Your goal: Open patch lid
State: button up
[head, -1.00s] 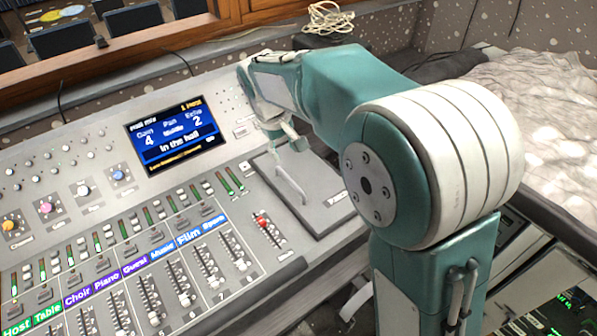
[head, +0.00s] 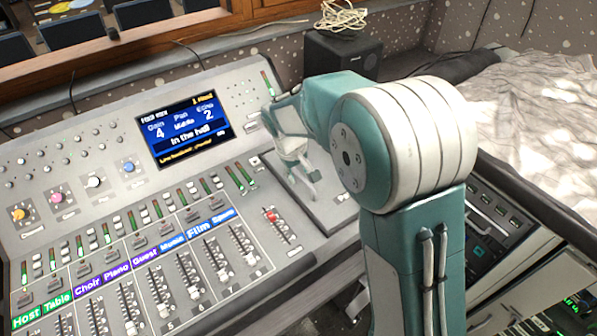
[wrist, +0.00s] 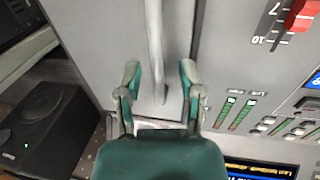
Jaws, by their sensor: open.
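The patch lid (head: 334,213) is a grey panel at the right end of the mixing console and looks closed in the head view. In the wrist view the lid (wrist: 104,45) fills the upper middle, with a long pale bar handle (wrist: 154,45) on it. My gripper (head: 302,186) is over the lid and hides most of the handle in the head view. In the wrist view my gripper (wrist: 160,80) is open, with one finger on each side of the handle's near end. Gaps show between handle and fingers; whether the fingers reach its depth I cannot tell.
The fader console has a screen (head: 183,128) and a red fader (head: 270,215) left of the lid. A black speaker (head: 342,60) with a cable coil on top stands behind. A rack (head: 500,225) and a light cloth (head: 535,110) lie to the right.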

grip_shut()
jog(key=shift+d, duration=0.3)
jog(key=w+d, duration=0.8)
jog(key=d, duration=0.4)
jog(key=shift+w+d+f, duration=0.15)
jog(key=shift+d+f, duration=0.05)
jog(key=shift+d, duration=0.1)
grip_release()
jog(key=shift+d+r, duration=0.1)
jog(key=shift+r, duration=0.05)
jog(key=shift+w, duration=0.1)
